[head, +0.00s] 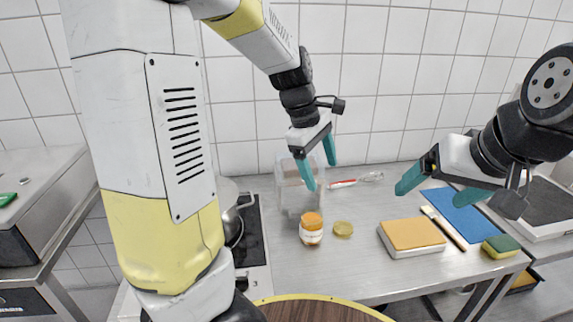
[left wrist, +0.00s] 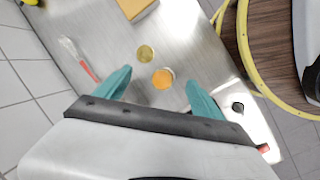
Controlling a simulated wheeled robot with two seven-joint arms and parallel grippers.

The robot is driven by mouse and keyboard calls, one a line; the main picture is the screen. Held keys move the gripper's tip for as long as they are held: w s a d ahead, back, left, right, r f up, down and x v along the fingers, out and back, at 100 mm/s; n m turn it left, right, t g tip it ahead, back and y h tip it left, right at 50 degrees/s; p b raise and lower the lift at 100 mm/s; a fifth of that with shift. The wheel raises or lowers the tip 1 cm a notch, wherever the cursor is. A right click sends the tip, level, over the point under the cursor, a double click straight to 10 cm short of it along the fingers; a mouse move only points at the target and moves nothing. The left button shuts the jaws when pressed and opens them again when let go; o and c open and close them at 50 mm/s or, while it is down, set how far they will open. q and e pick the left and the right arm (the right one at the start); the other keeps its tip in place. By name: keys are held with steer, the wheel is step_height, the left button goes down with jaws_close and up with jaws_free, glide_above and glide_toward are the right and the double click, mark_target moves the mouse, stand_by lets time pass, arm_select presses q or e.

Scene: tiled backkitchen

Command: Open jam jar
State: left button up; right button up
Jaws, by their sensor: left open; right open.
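The jam jar (head: 311,229) stands upright on the steel counter, with a white label and an orange top face. In the left wrist view its round orange top (left wrist: 162,79) shows between the fingers. I cannot tell whether that orange is jam or a cover. A round gold lid (head: 343,228) lies on the counter just right of the jar, apart from it; it also shows in the left wrist view (left wrist: 145,53). My left gripper (head: 322,177) is open and empty, above the jar. My right gripper (head: 428,198) is open and empty, over the counter's right part.
A clear container (head: 292,192) stands behind the jar. A red-handled utensil (head: 343,183) lies at the back. A yellow-topped block (head: 412,235), a brush (head: 443,228), a blue mat (head: 459,210) and a sponge (head: 501,246) lie right. A pot and hob are left. The counter's front middle is clear.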

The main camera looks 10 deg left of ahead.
arm_select(q)
steer(key=s+a+r+m+t, duration=0.2)
steer(key=s+a+r+m, duration=0.2)
steer(key=s+m, duration=0.2)
steer(key=s+a+r+m+t+y, duration=0.1)
steer(key=s+a+r+m+t, duration=0.2)
steer(key=s+m, duration=0.4)
steer(key=s+a, duration=0.1)
steer(key=s, duration=0.1)
steer(key=shift+s+r, duration=0.35)
steer(key=shift+r, duration=0.05)
